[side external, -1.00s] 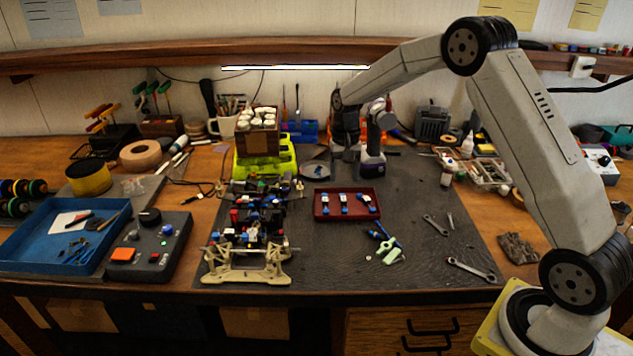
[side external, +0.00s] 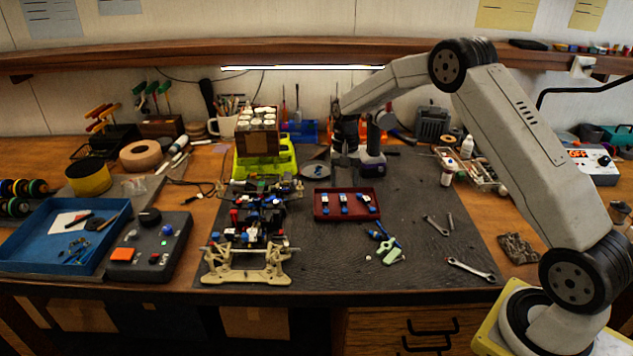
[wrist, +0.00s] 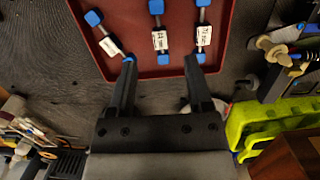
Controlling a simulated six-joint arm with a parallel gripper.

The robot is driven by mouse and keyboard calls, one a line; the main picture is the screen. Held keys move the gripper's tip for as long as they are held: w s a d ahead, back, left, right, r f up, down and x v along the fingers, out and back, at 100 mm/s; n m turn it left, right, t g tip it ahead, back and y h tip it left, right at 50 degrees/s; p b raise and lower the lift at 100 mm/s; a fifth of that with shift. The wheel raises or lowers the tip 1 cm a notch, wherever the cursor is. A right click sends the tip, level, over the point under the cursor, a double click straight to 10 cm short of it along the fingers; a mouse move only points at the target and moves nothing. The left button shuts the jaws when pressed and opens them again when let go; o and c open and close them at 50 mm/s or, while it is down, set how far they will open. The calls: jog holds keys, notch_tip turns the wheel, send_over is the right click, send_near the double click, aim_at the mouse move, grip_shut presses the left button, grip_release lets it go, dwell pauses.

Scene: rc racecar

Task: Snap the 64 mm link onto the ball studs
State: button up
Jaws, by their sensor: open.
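Three links with blue end cups and white labels lie side by side in a dark red tray: left link (side external: 324,204), middle link (side external: 344,204) and right link (side external: 364,203). In the wrist view the tray (wrist: 225,40) holds these links (wrist: 110,46) (wrist: 159,40) (wrist: 203,36). The labels are too small to read surely, so I cannot tell which is 64 mm. My gripper (wrist: 162,72) is open and empty, its fingertips over the tray's near edge in that view, around the lower ends of the links. The car chassis (side external: 248,262) stands left of the tray; its ball studs cannot be made out.
A green stand (side external: 266,158) with a box of white-capped bottles is behind the chassis. A drill (side external: 373,160) stands behind the tray. A blue-and-green tool (side external: 391,254) and wrenches (side external: 470,269) lie on the mat. The mat right of the tray is mostly clear.

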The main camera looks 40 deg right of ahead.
aim_at(344, 199)
jog(key=shift+s+a+f, duration=0.15)
jog(key=shift+f, duration=1.15)
jog(key=shift+s+a+f, duration=0.15)
jog(key=shift+f, duration=1.1)
grip_shut()
